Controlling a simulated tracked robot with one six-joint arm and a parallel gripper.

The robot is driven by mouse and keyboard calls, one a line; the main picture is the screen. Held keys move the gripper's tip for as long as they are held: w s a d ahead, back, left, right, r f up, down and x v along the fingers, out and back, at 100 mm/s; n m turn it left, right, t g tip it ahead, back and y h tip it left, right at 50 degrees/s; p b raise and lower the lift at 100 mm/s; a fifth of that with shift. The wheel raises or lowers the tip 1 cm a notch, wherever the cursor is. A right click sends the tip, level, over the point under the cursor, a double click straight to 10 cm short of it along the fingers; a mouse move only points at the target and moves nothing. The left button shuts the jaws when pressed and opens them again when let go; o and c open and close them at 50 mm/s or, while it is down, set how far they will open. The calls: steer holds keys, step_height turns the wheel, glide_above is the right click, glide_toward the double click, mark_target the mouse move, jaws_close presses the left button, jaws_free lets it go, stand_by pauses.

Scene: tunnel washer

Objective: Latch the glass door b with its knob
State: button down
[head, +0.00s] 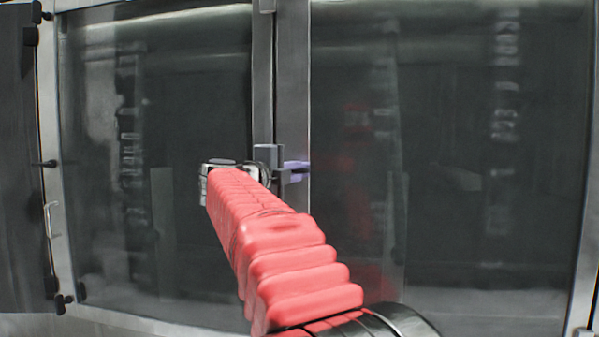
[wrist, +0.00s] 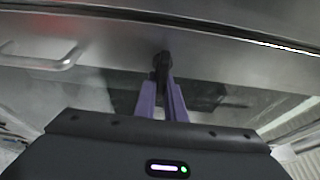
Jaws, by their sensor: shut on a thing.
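My gripper (head: 298,169) has purple fingers and is at the metal post between the two large glass doors in the head view. In the wrist view, my gripper (wrist: 161,80) is shut on a small black knob (wrist: 161,62) on a metal frame strip. The fingertips sit on either side of it. In the head view the knob is hidden by the gripper. The right glass pane (head: 450,170) and left glass pane (head: 190,110) both look flush with the frame. I see no letter marking door b, and I cannot tell whether the latch is engaged.
A metal bar handle (wrist: 45,62) is on the frame, left of the knob in the wrist view. A dark panel (head: 22,160) stands at the far left, with black knobs (head: 47,164) on the frame beside it. My red-sleeved arm crosses in front of the doors.

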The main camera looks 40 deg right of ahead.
steer(key=shift+w+f, duration=0.25)
steer(key=shift+f, duration=0.1)
steer(key=c, duration=1.9)
jaws_free()
steer(key=shift+o, duration=0.3)
steer(key=shift+r, duration=0.15)
steer(key=shift+s, duration=0.1)
steer(key=v, duration=1.3)
steer(key=shift+a, duration=0.35)
